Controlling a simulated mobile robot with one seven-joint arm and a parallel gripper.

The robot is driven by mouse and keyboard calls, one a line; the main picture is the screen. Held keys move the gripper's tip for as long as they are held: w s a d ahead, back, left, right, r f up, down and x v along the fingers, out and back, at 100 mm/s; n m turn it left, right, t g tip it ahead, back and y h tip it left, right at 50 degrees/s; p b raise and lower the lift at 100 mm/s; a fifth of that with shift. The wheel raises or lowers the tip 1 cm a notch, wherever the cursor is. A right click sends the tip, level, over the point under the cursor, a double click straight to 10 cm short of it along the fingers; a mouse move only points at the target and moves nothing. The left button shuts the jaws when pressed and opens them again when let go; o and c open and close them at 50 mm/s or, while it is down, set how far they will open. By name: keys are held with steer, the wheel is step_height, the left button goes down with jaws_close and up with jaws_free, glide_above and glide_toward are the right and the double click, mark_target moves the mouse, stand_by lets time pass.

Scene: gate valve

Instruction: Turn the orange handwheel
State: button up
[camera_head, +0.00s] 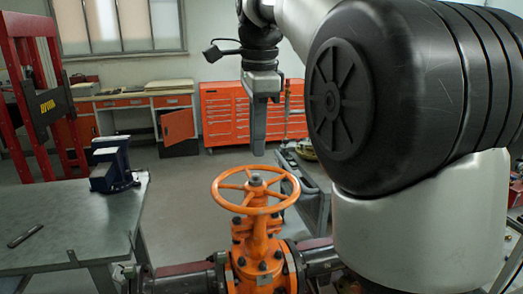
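The orange handwheel (255,189) sits on top of an orange gate valve (259,249) in the lower middle of the head view. The wheel lies roughly level, with spokes running to a grey centre nut. My gripper (259,145) hangs above the wheel's far side in the picture, pointing down and apart from the rim. It is seen edge-on, so the gap between its fingers does not show. My large black and silver arm links cover the right part of the view.
Dark pipes (185,276) run out from both sides of the valve. A grey metal table (68,217) with a blue vise (112,167) stands at the left. A grey cart (305,180) stands behind the wheel to the right. An orange drawer cabinet (225,115) is at the back.

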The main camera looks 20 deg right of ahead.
steer(key=shift+d+f+n, duration=0.2)
steer(key=shift+f+n, duration=0.15)
steer(key=shift+n, duration=0.25)
jaws_close()
steer(key=n+t+h+b, duration=0.1)
steer(key=n+t+b, duration=0.35)
steer(key=n, duration=1.95)
glide_toward(279, 198)
steer(key=x, duration=0.2)
steer(key=b+x, duration=0.1)
steer(key=x, duration=0.2)
steer(key=shift+a+f, duration=0.2)
steer(key=shift+f, duration=0.1)
steer(key=shift+w, duration=0.1)
steer(key=shift+w+d, duration=0.1)
steer(key=shift+d, duration=0.1)
steer(key=shift+d+r, duration=0.1)
